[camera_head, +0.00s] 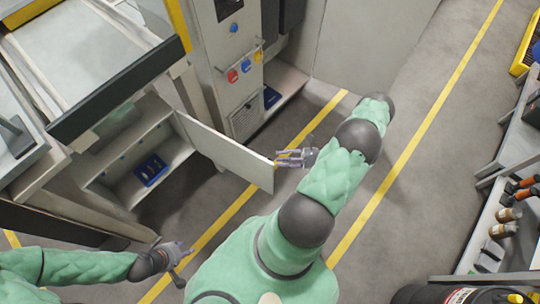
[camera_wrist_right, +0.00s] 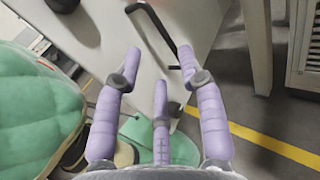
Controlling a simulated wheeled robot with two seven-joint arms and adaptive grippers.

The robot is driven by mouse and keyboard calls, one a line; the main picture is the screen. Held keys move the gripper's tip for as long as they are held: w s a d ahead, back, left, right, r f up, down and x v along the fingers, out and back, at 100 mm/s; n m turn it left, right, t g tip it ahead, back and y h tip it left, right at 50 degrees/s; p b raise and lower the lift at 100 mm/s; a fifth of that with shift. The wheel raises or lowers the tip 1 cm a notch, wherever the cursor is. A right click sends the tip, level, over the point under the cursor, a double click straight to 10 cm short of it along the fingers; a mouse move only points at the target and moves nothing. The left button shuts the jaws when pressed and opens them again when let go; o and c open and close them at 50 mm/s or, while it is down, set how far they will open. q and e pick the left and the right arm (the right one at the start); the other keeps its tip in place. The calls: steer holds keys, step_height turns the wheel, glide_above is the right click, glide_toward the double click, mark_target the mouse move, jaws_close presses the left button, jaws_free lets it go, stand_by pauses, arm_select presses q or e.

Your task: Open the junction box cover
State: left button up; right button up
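The junction box cover (camera_head: 225,152) is a flat, light grey door. In the head view it stands swung out from a low cabinet (camera_head: 119,183), whose inside shows. My right gripper (camera_head: 281,159) is at the cover's free edge. In the right wrist view its lavender fingers (camera_wrist_right: 158,72) are spread apart with nothing between them. A bent black handle (camera_wrist_right: 151,22) on the pale panel lies just beyond the fingertips; I cannot tell whether they touch it. My left gripper (camera_head: 184,252) is low at the left, away from the cover, too small to read its opening.
A blue bin (camera_head: 151,170) sits inside the cabinet. A tall grey control cabinet (camera_head: 234,75) with coloured knobs stands behind the cover. Shelves with tools (camera_head: 508,215) are at the right. Grey floor with yellow lines (camera_head: 420,140) is clear between.

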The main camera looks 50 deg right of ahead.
steer(key=shift+v, duration=1.05)
